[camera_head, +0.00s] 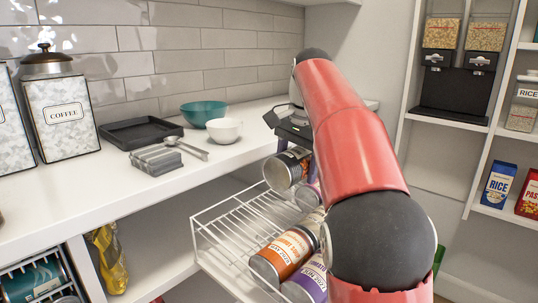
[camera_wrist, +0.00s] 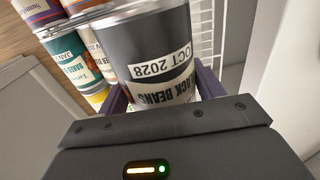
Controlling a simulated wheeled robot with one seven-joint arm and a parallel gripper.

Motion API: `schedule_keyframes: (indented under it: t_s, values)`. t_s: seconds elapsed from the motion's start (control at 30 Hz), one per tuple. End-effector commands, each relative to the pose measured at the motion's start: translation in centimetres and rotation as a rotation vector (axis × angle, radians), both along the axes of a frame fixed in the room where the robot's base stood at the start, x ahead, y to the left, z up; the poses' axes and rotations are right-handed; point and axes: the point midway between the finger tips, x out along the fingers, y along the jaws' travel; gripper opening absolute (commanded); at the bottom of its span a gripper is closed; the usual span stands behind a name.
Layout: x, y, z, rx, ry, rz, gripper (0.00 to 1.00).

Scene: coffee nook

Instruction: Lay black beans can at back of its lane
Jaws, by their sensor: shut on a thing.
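The black beans can (camera_wrist: 150,62), dark with a white lettered band and "OCT 2028", is between the fingers of my gripper (camera_wrist: 163,95) in the wrist view. In the head view my gripper (camera_head: 296,152) is shut on this can (camera_head: 284,173), whose metal end shows. The can is at the far right part of the white wire rack (camera_head: 232,222); whether it touches the rack, I cannot tell. An orange-labelled can (camera_head: 286,253) and a purple-labelled can (camera_head: 308,282) lie on their sides in the rack's near part. Another can (camera_head: 309,196) lies partly hidden below the held can.
The counter above the rack holds a teal bowl (camera_head: 203,112), a white bowl (camera_head: 224,130), a black tray (camera_head: 140,132) and a coffee canister (camera_head: 62,117). The rack's left part is bare. Several other cans, including a green-labelled one (camera_wrist: 70,58), show left in the wrist view.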

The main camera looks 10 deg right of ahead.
Motion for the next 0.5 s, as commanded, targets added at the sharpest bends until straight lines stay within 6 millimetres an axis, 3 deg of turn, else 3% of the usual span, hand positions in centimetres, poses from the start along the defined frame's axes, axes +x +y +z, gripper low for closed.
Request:
schedule_keyframes:
  t_s: [0.27,0.5]
  values:
    - [0.1,0.1,-1.0,0.007,0.005,0.000,0.31]
    - [0.4,0.3,-3.3,0.007,0.006,0.001,0.31]
